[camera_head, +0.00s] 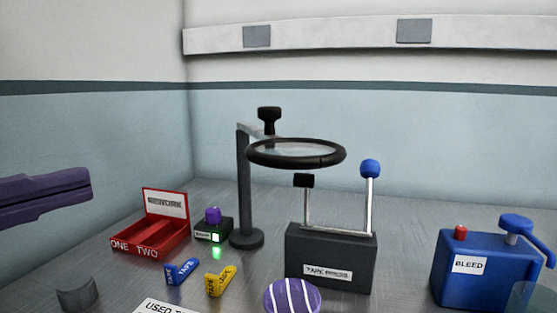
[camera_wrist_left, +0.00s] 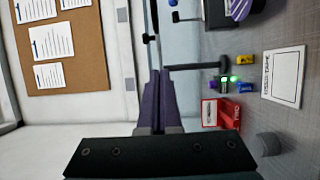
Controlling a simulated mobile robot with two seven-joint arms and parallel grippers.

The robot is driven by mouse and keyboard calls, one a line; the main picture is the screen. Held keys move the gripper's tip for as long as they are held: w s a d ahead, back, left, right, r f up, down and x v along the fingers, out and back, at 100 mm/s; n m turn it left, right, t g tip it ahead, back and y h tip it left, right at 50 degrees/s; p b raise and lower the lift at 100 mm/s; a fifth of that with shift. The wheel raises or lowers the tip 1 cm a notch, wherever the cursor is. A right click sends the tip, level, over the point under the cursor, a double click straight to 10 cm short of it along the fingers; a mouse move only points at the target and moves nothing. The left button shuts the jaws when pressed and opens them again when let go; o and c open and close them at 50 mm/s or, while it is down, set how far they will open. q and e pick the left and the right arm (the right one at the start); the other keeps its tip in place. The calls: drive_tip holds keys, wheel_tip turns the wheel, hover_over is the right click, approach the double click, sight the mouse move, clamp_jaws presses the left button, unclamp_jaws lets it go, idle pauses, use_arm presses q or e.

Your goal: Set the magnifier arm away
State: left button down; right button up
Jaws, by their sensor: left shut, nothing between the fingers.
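The magnifier arm has a dark grey post (camera_head: 244,190) on a round base, a short top arm with a black knob (camera_head: 269,118), and a black ring lens (camera_head: 297,153) lying level over the tape press. Its post also shows sideways in the left wrist view (camera_wrist_left: 197,66). My left gripper (camera_head: 88,190) is at the left edge of the head view, well left of the post and touching nothing there. Its purple fingers are shut and empty, as the left wrist view (camera_wrist_left: 159,74) shows. My right gripper is out of view.
The dark tape press (camera_head: 330,272) stands below the lens, its blue-knobbed lever (camera_head: 369,190) upright beside the ring. A red REWORK tray (camera_head: 150,243), a small box with a green light (camera_head: 212,230), a striped purple bowl (camera_head: 292,297) and a blue BLEED unit (camera_head: 470,265) stand around.

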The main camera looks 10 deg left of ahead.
use_arm(q)
drive_tip(key=s+d+p+x, duration=0.1)
drive_tip(key=d+p+x, duration=0.1)
drive_tip(key=p+x, duration=0.5)
drive_tip(key=shift+d+x, duration=0.3)
drive_tip(key=shift+x, duration=2.6)
drive_tip(key=shift+s, duration=0.15)
